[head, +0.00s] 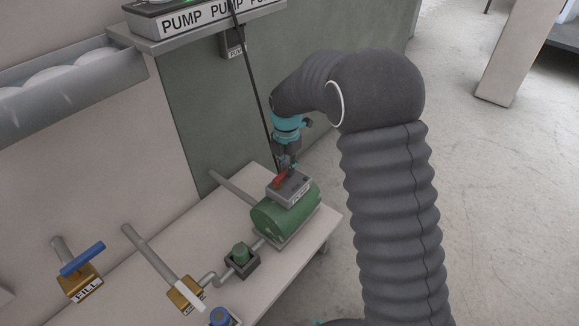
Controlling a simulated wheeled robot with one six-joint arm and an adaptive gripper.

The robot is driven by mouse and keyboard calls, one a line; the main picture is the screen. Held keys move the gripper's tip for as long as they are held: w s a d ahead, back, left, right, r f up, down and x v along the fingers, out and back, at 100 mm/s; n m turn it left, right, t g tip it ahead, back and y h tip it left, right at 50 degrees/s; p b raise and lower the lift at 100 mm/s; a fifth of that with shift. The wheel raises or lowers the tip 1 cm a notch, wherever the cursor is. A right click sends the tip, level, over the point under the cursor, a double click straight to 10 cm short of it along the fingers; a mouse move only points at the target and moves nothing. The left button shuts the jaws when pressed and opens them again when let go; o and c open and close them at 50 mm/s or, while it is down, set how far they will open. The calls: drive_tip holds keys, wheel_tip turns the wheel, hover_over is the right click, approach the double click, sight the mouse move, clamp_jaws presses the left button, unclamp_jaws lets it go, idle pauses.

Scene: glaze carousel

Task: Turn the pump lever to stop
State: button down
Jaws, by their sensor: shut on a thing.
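The pump (275,218) is a green cylinder on the white bench. A grey switch box (295,190) sits on top of it, with a label on its front too small to read. The red pump lever (280,179) stands on this box. My gripper (285,166) comes down from above and is shut on the lever; its fingertips are small in the view and partly hide the lever. The exact angle of the lever against the label cannot be read.
A blue-handled valve (82,259) marked FILL and a white-handled valve (187,294) stand on pipes at the lower left. A dark cable (254,90) hangs behind my gripper. A shelf edge with a PUMP sign (205,18) is above. Open floor lies right.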

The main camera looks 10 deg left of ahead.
drive_tip(key=c, duration=1.1)
unclamp_jaws()
drive_tip(key=shift+s, duration=0.1)
drive_tip(key=shift+r, duration=0.45)
wheel_tip(320, 180, up, 11)
